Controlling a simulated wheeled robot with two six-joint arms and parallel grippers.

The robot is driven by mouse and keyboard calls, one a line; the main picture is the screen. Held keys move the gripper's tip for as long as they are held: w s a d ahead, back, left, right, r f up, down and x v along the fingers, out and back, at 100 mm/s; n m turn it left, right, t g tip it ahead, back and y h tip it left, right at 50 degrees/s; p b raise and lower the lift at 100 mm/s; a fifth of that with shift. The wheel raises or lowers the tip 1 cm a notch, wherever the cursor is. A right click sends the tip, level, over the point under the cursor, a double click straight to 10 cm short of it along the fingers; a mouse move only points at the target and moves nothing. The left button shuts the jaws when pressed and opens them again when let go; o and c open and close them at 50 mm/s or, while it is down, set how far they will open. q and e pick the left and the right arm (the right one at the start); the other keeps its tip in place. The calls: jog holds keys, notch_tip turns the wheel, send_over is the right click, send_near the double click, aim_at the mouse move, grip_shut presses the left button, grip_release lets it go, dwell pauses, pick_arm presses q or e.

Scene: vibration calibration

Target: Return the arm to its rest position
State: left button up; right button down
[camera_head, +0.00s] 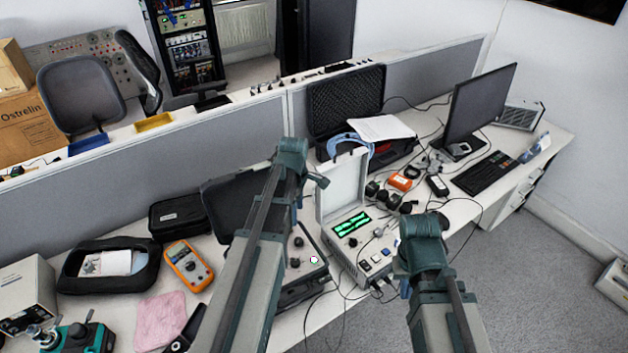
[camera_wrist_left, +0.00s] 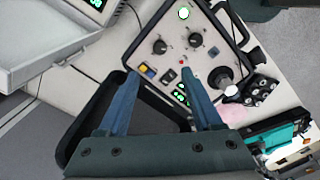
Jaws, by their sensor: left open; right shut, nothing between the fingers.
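My left arm rises across the middle of the head view to a teal joint (camera_head: 290,160). Its gripper is hidden there behind the arm. In the left wrist view my left gripper (camera_wrist_left: 160,80) is open, its two blue fingers apart with nothing held. Beyond its fingertips is the knobbed panel of a black case (camera_wrist_left: 205,42), which the head view also shows (camera_head: 310,272) partly behind my arm. My right arm's teal joint (camera_head: 424,245) is at the lower right of the head view. I cannot make out the right gripper's fingers.
A white instrument case with a green display (camera_head: 351,225) stands open between my arms. An orange multimeter (camera_head: 189,266), a pink cloth (camera_head: 160,320) and a black pouch (camera_head: 108,268) lie to the left. A monitor (camera_head: 478,105) stands at the right. Cables cross the desk.

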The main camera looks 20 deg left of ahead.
pick_arm(q)
jog(key=s+d+f+m+b, duration=0.3)
jog(key=s+d+m, duration=0.4)
jog(key=d+m, duration=0.4)
jog(key=s+d+f+m+y+b, duration=0.1)
jog(key=s+d+f+m+b, duration=0.3)
jog(key=s+d+m, duration=0.3)
jog(key=d+m, duration=0.4)
jog(key=m, duration=0.1)
jog(key=shift+s+f, duration=0.15)
jog(key=shift+s, duration=0.2)
dwell(0.6)
